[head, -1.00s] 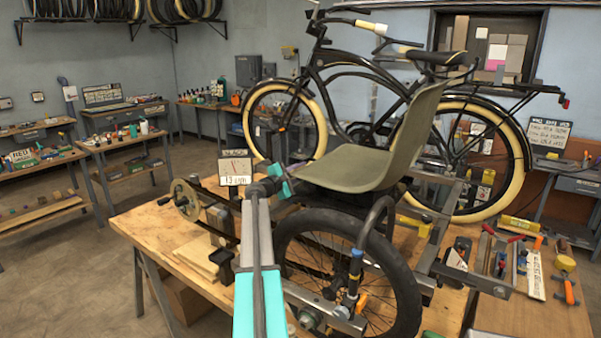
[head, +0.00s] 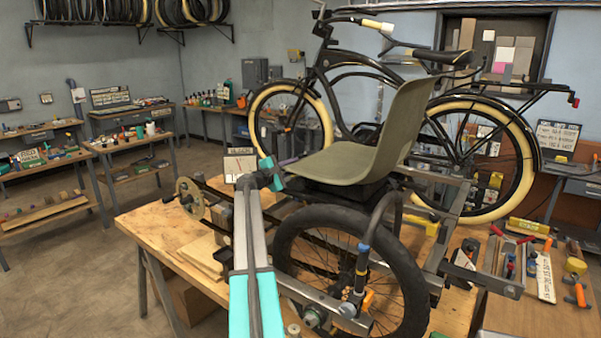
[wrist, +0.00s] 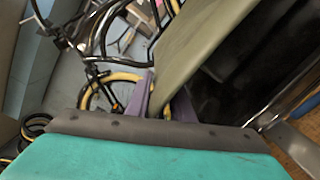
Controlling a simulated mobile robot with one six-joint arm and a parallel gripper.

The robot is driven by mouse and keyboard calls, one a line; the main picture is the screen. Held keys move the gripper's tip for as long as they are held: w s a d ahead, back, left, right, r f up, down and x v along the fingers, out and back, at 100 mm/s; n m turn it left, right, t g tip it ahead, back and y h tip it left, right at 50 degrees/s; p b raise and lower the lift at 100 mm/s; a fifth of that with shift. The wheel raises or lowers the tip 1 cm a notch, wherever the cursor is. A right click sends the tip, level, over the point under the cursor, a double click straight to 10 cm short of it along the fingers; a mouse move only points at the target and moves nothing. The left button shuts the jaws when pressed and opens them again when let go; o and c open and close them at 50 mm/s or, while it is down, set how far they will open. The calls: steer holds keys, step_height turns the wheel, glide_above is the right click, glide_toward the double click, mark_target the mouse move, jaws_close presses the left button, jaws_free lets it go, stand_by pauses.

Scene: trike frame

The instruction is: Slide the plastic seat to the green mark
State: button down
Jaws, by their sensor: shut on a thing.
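The olive-grey plastic seat (head: 345,163) sits on a dark mount above the trike's rear wheel, with its back rising on the right. My gripper (head: 283,171) reaches from the front and is shut on the seat's left front edge. In the wrist view the purple fingers of my gripper (wrist: 165,100) close at the edge of the seat (wrist: 205,45), which runs up to the right. I cannot make out the green mark in either view; the seat, arm and frame hide part of the area below.
A cruiser bicycle (head: 290,88) is behind the seat. A tool tray (head: 510,262) lies to the right.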

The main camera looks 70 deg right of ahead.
steer(key=shift+w+d+f, duration=0.1)
steer(key=shift+w+d, duration=0.15)
steer(key=shift+w, duration=0.95)
steer(key=c, duration=1.6)
jaws_free()
steer(key=shift+w, duration=0.1)
steer(key=shift+a+b, duration=0.1)
steer(key=shift+b, duration=0.2)
